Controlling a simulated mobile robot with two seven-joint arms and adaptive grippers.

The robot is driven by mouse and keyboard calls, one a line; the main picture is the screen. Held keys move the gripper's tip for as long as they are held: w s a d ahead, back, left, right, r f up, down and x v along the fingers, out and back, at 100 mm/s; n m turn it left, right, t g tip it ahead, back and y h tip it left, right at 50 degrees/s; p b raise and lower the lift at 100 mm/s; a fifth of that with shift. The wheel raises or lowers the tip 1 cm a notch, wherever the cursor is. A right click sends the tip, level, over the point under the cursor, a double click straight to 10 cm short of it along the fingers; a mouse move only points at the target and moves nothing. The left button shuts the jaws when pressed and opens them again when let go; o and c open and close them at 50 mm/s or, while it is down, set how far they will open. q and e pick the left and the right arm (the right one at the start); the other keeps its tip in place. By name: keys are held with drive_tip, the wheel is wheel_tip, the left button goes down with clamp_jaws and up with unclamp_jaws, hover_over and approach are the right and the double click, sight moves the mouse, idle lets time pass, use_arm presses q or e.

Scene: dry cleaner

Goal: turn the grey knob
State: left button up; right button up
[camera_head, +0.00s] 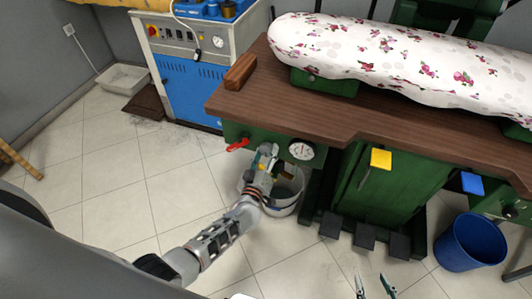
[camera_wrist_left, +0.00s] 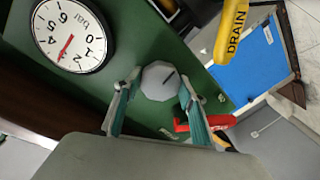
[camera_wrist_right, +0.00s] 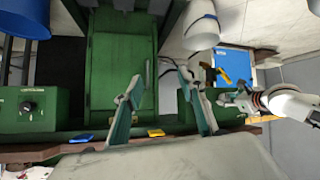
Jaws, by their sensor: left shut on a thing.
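The grey knob (camera_wrist_left: 158,80) is a many-sided dial with a dark pointer mark, on a green panel. In the left wrist view its mark points to the upper right. My left gripper (camera_wrist_left: 156,94) has one finger on each side of the knob and is shut on it. In the head view my left gripper (camera_head: 266,158) is at the green panel under the table's left end, and it hides the knob. My right gripper (camera_head: 375,288) is open and empty at the bottom of the head view; it also shows open in the right wrist view (camera_wrist_right: 162,84).
A pressure gauge (camera_head: 301,149) sits right of the knob. A red lever (camera_head: 238,144) and a yellow DRAIN handle (camera_wrist_left: 231,30) are close to my left gripper. A white bucket (camera_head: 288,190) stands below. The ironing table (camera_head: 330,117) overhangs the panel. Open floor lies to the left.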

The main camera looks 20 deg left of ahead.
use_arm(q)
drive_tip(key=m, duration=0.2)
drive_tip(key=shift+f+m, duration=0.2)
drive_tip(key=shift+m, duration=1.3)
drive_tip(key=shift+m+t+b, duration=0.3)
drive_tip(key=shift+m+b, duration=0.05)
drive_tip(key=shift+m, duration=0.55)
drive_tip(key=shift+a, duration=0.1)
drive_tip(key=shift+r, duration=0.1)
drive_tip(key=o, duration=1.1)
